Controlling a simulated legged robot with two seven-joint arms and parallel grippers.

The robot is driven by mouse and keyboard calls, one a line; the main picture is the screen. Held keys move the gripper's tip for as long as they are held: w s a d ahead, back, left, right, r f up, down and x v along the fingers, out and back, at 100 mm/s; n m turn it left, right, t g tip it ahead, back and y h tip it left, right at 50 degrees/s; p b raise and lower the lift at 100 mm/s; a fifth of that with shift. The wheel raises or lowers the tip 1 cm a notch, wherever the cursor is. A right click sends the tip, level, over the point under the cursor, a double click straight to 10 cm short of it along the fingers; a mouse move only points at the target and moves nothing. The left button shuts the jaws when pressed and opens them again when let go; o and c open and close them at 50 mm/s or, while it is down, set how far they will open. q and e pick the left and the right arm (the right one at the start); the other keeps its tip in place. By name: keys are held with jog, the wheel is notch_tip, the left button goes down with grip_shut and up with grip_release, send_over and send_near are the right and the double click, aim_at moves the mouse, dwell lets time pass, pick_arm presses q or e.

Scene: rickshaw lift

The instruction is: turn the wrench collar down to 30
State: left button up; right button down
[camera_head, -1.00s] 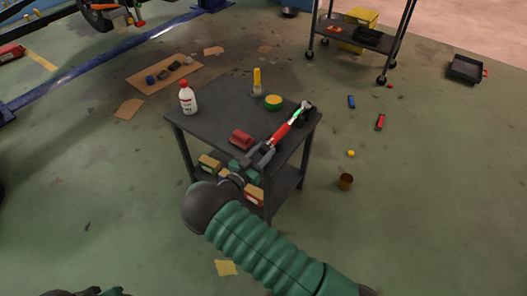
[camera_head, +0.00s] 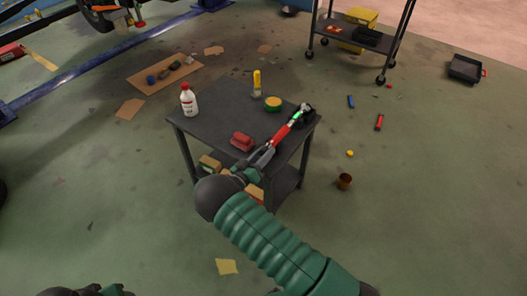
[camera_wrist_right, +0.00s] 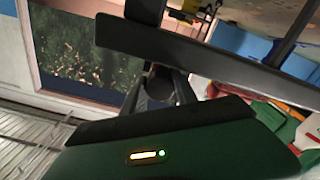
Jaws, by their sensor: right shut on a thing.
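The torque wrench (camera_head: 282,133) lies diagonally on the dark cart top, with a red shaft, a bright green patch and a dark head at the far right corner. My right gripper (camera_head: 262,158) is at its near end, over the cart's front edge, and is shut on it. In the right wrist view a dark round part (camera_wrist_right: 157,83) shows between the two dark fingers. The collar's scale cannot be read. Only a dark and green piece of my left arm shows at the bottom left; its fingers cannot be made out.
Boxes sit on the lower shelf. A brown cup (camera_head: 344,182) and small items lie on the floor at right.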

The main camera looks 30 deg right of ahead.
jog(key=n+p, duration=0.1)
jog(key=n, duration=0.4)
jog(key=shift+n, duration=0.4)
jog(key=shift+f+p, duration=0.1)
jog(key=shift+p, duration=0.2)
jog(key=c, duration=1)
grip_release()
jog(key=shift+o, duration=0.2)
